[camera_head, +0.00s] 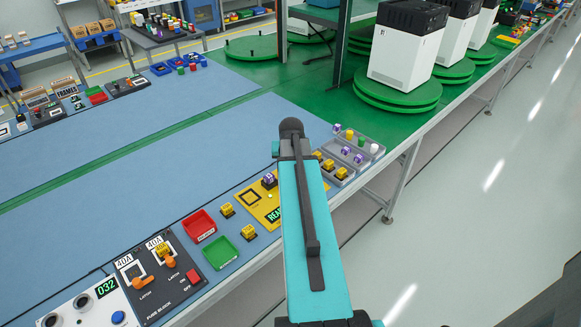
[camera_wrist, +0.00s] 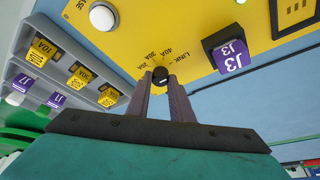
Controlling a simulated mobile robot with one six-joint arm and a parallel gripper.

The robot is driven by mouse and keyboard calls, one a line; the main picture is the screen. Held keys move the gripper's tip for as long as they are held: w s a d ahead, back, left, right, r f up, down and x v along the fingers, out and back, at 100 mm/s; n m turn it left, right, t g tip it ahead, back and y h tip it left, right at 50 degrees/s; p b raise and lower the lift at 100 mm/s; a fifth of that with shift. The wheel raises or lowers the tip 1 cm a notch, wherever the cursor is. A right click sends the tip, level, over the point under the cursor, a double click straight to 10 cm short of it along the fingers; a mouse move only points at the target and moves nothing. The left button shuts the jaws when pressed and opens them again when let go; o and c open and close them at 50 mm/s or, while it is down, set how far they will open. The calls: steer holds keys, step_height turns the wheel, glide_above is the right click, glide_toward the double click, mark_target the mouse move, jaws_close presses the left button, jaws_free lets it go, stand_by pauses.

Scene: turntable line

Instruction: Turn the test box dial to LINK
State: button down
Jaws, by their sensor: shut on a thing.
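The yellow test box (camera_head: 256,208) lies on the blue bench in the head view, partly hidden by my arm. In the wrist view the yellow panel (camera_wrist: 190,22) shows the labels LINK, 40A, 30A and 20A around a small black dial (camera_wrist: 160,74). My gripper (camera_wrist: 160,83) is shut on the dial, one finger on each side. I cannot tell which label the dial points to. A purple block marked J3 (camera_wrist: 232,56) sits in the panel to the right of the dial. The gripper's fingers and the dial are hidden in the head view.
A grey tray (camera_wrist: 113,92) with yellow and purple blocks is close on the left in the wrist view. A red bin (camera_head: 200,226), a green bin (camera_head: 220,252), loose yellow blocks and a fuse block panel (camera_head: 160,283) line the bench's front. The bench's middle is clear.

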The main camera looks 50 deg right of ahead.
stand_by(0.4)
steer(key=shift+a, duration=0.1)
steer(key=c, duration=1.6)
jaws_free()
steer(key=shift+o, duration=0.2)
steer(key=shift+r, duration=0.2)
steer(key=b+v, duration=0.1)
steer(key=v, duration=1.2)
steer(key=shift+r+b, duration=0.2)
steer(key=shift+b, duration=0.2)
steer(key=shift+s, duration=0.15)
